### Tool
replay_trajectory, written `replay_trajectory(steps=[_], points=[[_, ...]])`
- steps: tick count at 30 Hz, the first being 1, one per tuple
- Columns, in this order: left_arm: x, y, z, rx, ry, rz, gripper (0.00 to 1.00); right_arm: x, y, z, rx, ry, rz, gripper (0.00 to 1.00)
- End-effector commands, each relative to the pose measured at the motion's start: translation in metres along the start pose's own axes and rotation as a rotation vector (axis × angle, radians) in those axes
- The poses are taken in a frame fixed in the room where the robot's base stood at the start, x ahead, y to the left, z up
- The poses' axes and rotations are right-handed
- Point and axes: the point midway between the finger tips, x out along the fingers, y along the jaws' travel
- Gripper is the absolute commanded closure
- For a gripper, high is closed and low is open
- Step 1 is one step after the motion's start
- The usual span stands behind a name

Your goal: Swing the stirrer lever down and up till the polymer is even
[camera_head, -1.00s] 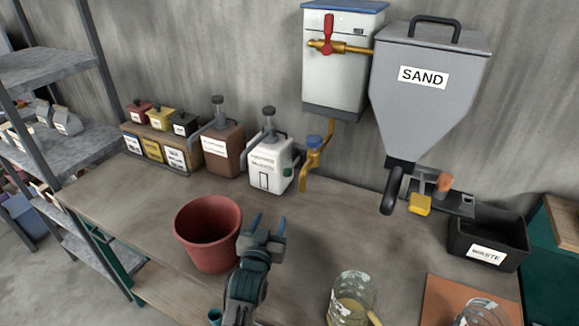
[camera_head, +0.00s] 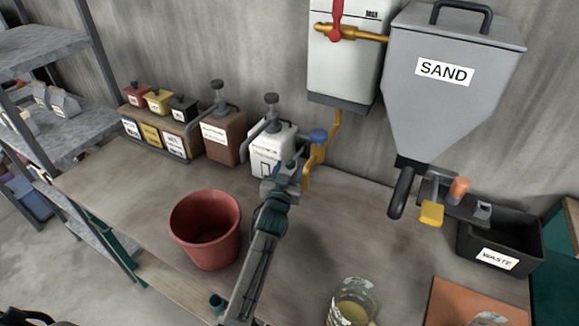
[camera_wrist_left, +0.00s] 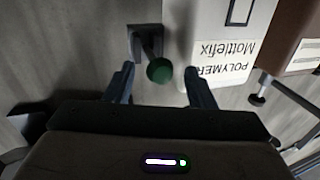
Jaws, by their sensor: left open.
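The white polymer container (camera_head: 268,155) stands at the back of the bench; its label is upside down in the left wrist view (camera_wrist_left: 222,62). The stirrer lever has a green ball knob (camera_wrist_left: 159,70) on a short dark arm from a bracket (camera_wrist_left: 138,42) beside the container. The knob also shows small in the head view (camera_head: 291,164). My left gripper (camera_head: 284,176) is at the container's front right. In the left wrist view its two fingers (camera_wrist_left: 158,84) are open, with the knob between them and gaps on both sides. The polymer inside is hidden. My right gripper is not in view.
A red bucket (camera_head: 207,232) stands left of my left arm. A brass tap (camera_head: 314,160) is close on the right. A brown pump container (camera_head: 222,140) stands left of the polymer. The sand hopper (camera_head: 440,95), waste bin (camera_head: 500,240) and glass jar (camera_head: 354,303) are to the right.

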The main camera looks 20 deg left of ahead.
Motion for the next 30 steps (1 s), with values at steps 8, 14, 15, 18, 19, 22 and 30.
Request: replay_trajectory(steps=[8,14,15,18,19,22,30], points=[[0.013,0.0,0.0,-0.001,0.0,0.0,0.5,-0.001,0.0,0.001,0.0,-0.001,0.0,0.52],[0.013,0.0,0.0,0.0,0.0,0.0,0.56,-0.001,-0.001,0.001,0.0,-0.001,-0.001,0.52],[0.012,0.0,0.0,0.0,0.0,0.0,0.64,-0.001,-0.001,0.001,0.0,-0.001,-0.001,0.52],[0.012,0.0,0.0,0.0,0.0,0.0,0.84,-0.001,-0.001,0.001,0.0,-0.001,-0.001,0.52],[0.012,0.0,0.0,0.0,0.0,0.0,0.89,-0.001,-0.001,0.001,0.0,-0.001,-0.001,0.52],[0.012,0.0,0.0,0.0,0.0,0.0,1.0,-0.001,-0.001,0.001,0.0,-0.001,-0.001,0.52],[0.023,0.001,-0.002,0.001,0.002,0.0,1.0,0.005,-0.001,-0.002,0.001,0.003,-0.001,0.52]])
